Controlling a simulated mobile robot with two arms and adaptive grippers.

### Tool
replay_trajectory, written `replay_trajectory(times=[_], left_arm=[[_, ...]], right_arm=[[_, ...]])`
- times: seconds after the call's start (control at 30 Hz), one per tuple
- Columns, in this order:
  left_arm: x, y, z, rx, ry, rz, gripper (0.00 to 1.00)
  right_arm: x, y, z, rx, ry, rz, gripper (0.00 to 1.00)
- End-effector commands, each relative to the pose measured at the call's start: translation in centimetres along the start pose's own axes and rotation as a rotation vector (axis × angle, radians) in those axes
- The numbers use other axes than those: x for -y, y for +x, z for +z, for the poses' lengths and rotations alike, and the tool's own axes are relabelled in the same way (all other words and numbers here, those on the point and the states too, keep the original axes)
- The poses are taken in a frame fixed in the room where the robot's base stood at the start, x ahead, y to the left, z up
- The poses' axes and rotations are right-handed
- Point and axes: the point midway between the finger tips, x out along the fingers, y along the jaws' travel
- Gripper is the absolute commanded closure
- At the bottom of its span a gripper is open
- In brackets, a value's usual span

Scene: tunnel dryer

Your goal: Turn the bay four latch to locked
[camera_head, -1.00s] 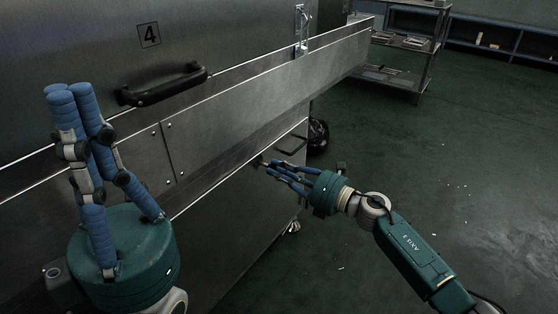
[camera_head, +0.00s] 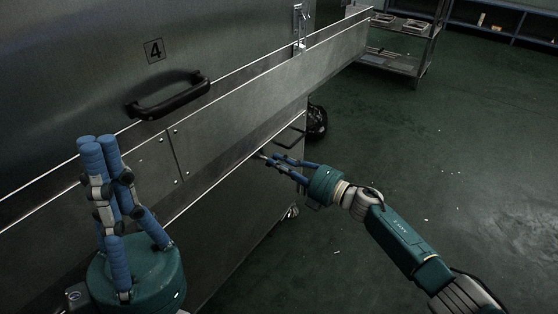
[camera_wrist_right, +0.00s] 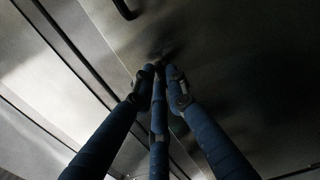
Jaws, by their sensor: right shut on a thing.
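The metal bay door bears a plate marked 4 (camera_head: 154,51) and a black handle (camera_head: 169,97). A bright metal latch (camera_head: 298,28) stands upright at the door's right end; its setting is too small to read. My right gripper (camera_head: 263,156) is well below it, by the panel under the long ledge. Its fingers are shut on a small fitting there, mostly hidden by the fingertips; I cannot tell its exact shape. In the right wrist view the fingertips (camera_wrist_right: 157,68) meet at a dark spot on the metal. My left gripper (camera_head: 97,143) points up, fingertips together, empty, left of the handle.
A long metal ledge (camera_head: 230,105) juts out across the dryer's front between door and lower panel. A dark bar handle (camera_head: 291,137) is just right of my right gripper. A metal rack (camera_head: 405,45) stands at the back right. The green floor (camera_head: 400,130) is open.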

Motion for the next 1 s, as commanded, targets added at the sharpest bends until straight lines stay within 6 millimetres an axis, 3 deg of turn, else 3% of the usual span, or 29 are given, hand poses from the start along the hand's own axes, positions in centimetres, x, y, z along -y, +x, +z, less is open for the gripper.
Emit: replay_trajectory(times=[0.57,0.6,0.67,1.0], left_arm=[[-0.02,0.18,-0.01,0.001,-0.001,0.0,1.0],[-0.02,0.19,-0.01,0.001,-0.001,0.0,1.0],[-0.02,0.19,-0.01,0.001,-0.001,0.0,1.0],[0.07,0.34,-0.14,-0.005,0.002,-0.001,1.0]], right_arm=[[0.02,-0.06,0.21,0.005,0.03,0.0,1.0],[0.02,-0.06,0.21,0.004,0.03,0.0,0.79],[0.02,-0.06,0.19,0.004,0.029,0.0,0.68],[0.07,-0.29,0.12,0.002,0.027,-0.001,0.68]])
